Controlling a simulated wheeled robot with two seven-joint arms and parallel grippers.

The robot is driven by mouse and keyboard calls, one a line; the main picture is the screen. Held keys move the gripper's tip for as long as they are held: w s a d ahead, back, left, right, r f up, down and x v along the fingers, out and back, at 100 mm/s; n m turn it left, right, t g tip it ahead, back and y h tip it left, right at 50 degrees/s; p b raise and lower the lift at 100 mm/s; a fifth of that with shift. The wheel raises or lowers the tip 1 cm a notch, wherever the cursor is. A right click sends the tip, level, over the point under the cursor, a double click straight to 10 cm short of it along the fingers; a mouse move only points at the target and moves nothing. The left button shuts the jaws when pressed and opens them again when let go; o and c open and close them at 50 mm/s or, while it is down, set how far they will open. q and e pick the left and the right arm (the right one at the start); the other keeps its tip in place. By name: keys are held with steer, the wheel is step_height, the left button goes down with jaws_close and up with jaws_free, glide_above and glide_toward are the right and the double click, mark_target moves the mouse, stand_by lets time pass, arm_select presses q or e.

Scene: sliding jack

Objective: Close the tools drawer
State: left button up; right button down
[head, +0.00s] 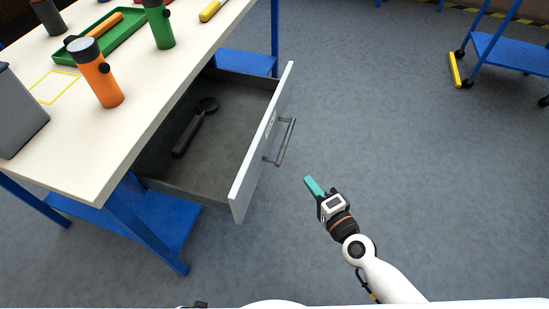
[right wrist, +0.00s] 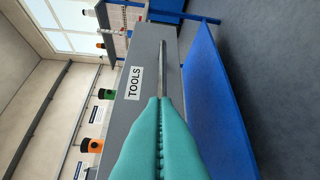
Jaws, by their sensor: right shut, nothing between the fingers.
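The tools drawer (head: 214,157) is pulled out from under the white workbench top in the head view. A dark wrench-like tool (head: 194,126) lies in it. Its light grey front (head: 262,146) carries a bar handle (head: 286,142). In the right wrist view the grey front with the "TOOLS" label (right wrist: 134,83) stands ahead, and the handle (right wrist: 162,70) lies in line beyond the fingertips. My right gripper (head: 309,182) has teal fingers that are shut and empty, to the right of the handle and apart from it in the head view. My left gripper is not in view.
Blue bench legs and a lower shelf (head: 165,215) lie below. A blue cart (head: 507,50) stands far right. Grey floor around my right gripper is clear.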

step_height(320, 180, up, 4)
steer(key=a+f+m, duration=0.1)
glide_toward(266, 136)
steer(key=w+d+f, duration=0.1)
steer(key=w, duration=0.4)
steer(key=shift+w+a+f+t+y+p, duration=0.1)
steer(key=shift+a+t+y+p, duration=0.15)
steer(key=shift+a, duration=0.3)
steer(key=shift+w+a+f+t+y+p, duration=0.15)
steer(key=shift+a+p, duration=0.1)
steer(key=shift+a, duration=0.35)
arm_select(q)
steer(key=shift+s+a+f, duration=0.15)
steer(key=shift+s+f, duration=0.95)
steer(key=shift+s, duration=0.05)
arm_select(e)
steer(key=shift+a, duration=0.55)
